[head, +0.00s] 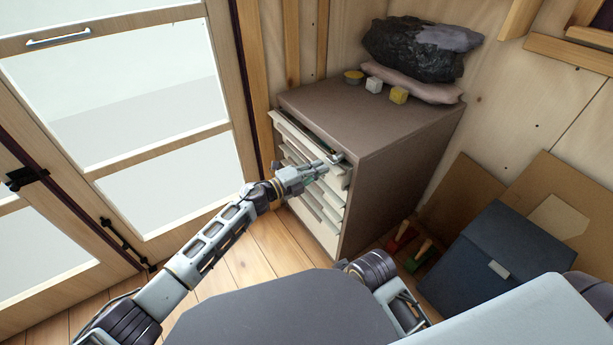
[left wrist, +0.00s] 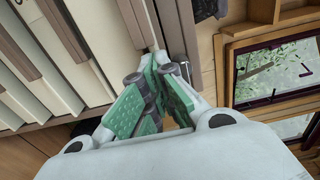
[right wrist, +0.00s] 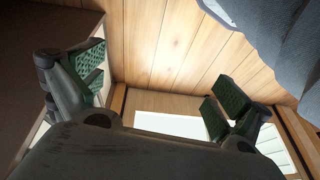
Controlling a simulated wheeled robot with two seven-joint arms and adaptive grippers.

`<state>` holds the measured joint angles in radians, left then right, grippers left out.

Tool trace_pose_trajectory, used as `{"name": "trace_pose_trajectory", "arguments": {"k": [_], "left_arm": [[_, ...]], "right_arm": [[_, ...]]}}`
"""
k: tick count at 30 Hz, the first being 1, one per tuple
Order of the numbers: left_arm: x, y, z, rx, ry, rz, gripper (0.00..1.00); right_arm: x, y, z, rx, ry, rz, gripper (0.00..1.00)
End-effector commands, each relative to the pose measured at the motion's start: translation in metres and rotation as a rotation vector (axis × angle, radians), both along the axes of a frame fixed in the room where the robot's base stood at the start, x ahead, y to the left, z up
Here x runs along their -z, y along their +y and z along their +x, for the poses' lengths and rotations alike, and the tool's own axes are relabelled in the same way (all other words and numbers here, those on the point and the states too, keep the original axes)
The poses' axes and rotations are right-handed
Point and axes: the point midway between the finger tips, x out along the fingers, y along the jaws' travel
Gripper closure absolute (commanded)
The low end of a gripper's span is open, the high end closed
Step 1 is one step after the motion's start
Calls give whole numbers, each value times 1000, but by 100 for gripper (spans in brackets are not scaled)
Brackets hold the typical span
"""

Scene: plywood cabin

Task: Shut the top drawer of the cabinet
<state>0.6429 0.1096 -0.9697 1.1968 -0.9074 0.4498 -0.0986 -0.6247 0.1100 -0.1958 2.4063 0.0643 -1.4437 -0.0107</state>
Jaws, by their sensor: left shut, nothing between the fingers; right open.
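The brown cabinet (head: 395,142) stands against the wall with a stack of cream drawer fronts. Its top drawer (head: 289,128) sticks out a little, with a dark gap showing behind its front panel. My left gripper (head: 320,168) is at the right part of that front in the head view. In the left wrist view its green-padded fingers (left wrist: 158,68) are together and empty, close to the cream drawer fronts; whether they touch cannot be told. My right gripper (right wrist: 158,78) is open and empty in the right wrist view, low above the floor.
A blue case (head: 495,262) and brown boards (head: 560,205) stand at the right. A glazed door (head: 150,110) is at the left.

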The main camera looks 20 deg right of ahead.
Motion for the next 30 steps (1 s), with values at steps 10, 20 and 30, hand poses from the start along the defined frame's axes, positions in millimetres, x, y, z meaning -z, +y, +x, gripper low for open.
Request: {"name": "trace_pose_trajectory", "arguments": {"k": [10, 20, 30], "left_arm": [[1, -32, 11, -1, 1, 0, 100], [0, -40, 13, -1, 1, -1, 100], [-2, -41, 13, -2, -1, -3, 100]], "right_arm": [[21, 6, -1, -6, -27, 30, 0], [26, 8, 3, -5, -46, 40, 0], [23, 10, 4, 3, -46, 47, 0]]}}
